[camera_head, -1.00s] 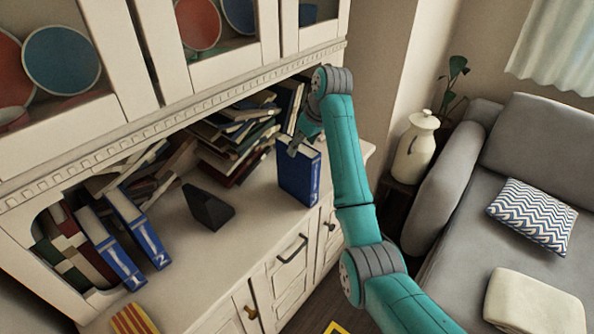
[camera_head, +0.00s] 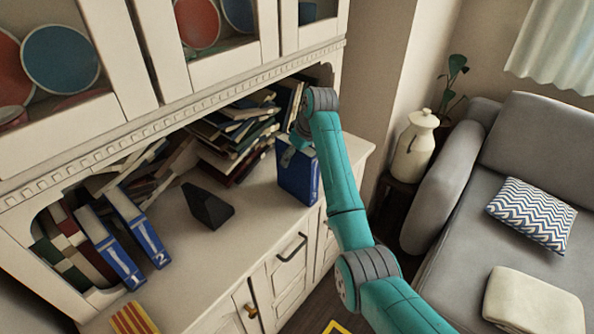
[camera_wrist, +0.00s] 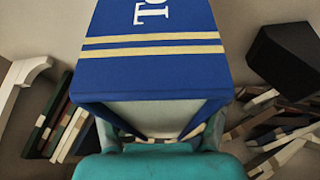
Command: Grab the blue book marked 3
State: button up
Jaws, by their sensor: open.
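A blue book (camera_head: 297,180) stands upright and alone at the right end of the cabinet counter. In the wrist view, its blue spine (camera_wrist: 152,68) with two gold bands and part of white lettering fills the middle.
Blue books marked 1 (camera_head: 110,245) and 2 (camera_head: 138,228) lean at the left. A black wedge (camera_head: 207,205) stands mid-counter. Piled books (camera_head: 235,140) lie behind. The cabinet's upper part overhangs the counter. A white jug (camera_head: 415,145) and a grey sofa (camera_head: 520,190) are at right.

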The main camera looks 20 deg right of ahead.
jog(key=shift+f, duration=0.25)
dwell(0.4)
jog(key=shift+c, duration=0.3)
grip_shut()
